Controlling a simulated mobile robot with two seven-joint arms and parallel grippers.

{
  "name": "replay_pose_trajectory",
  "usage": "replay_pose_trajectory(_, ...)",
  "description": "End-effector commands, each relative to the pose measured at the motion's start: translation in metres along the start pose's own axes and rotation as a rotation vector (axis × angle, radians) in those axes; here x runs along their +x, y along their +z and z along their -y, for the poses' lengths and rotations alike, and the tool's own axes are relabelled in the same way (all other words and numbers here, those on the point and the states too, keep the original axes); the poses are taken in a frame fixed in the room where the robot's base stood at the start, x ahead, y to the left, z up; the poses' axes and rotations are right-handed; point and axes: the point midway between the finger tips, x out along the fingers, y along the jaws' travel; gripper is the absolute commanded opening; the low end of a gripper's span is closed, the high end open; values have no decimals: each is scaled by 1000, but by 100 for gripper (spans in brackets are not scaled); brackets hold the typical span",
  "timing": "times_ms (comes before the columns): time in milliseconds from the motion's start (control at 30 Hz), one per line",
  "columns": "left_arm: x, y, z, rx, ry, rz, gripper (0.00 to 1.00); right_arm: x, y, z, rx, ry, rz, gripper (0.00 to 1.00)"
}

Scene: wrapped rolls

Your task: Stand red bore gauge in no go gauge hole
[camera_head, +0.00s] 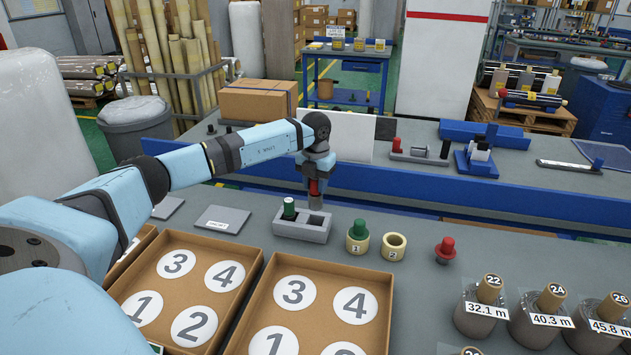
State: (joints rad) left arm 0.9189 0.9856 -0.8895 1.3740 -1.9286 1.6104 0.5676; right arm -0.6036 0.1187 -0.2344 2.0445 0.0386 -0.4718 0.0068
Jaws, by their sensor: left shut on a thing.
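My left gripper (317,178) is shut on the red bore gauge (315,188), which it holds upright, with the gauge's grey metal end pointing down. The gauge is over the right part of a grey two-place block (302,232). Its lower end meets the block's top in the picture; I cannot tell whether it is inside the hole. A green gauge (289,207) stands in the block's left hole. My right gripper is not in view.
Right of the block are a ring marked 1 (357,247) with a green plug, an empty-looking ring marked 2 (393,246) and another red-topped plug (445,248). Numbered trays (252,290) lie in front. Labelled wrapped rolls (480,318) stand at right. A blue rail (450,205) runs behind.

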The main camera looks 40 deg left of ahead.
Motion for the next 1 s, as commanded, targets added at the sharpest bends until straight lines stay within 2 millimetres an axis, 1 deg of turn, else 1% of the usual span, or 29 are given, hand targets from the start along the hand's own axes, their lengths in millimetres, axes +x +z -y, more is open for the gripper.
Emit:
replay_pose_trajectory(267,14,0,0,0,0,0,4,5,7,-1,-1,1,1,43)
replay_pose_trajectory(667,53,0,0,-1,1,-1,4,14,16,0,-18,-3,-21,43)
replay_pose_trajectory(1000,78,0,0,0,0,0,4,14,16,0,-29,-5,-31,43)
